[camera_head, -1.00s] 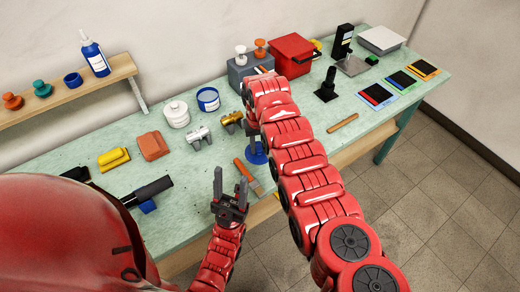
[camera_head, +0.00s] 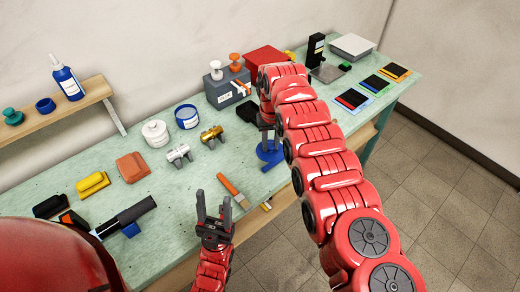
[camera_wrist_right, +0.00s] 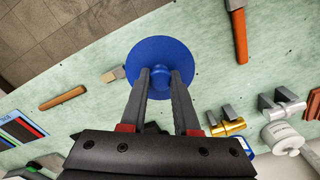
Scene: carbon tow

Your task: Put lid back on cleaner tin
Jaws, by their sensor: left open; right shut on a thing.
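A blue disc-shaped lid with a knob (camera_head: 270,153) is at my right gripper (camera_head: 267,130). In the right wrist view the lid (camera_wrist_right: 155,52) lies face-on, its knob between the two fingers of my right gripper (camera_wrist_right: 160,80), which is shut on it. I cannot tell if the lid clears the bench. The cleaner tin, seemingly the blue-rimmed one with a white label (camera_head: 187,118), stands open on the bench, left of and behind the lid. A small part of it shows in the right wrist view (camera_wrist_right: 249,148). My left gripper (camera_head: 214,203) is open and empty near the bench's front edge.
A white lidded pot (camera_head: 155,134) stands next to the tin. Silver (camera_head: 178,154) and gold (camera_head: 212,137) fittings sit in front. A brush (camera_head: 233,190) lies near the front edge. A grey box (camera_head: 226,90) stands behind my right arm.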

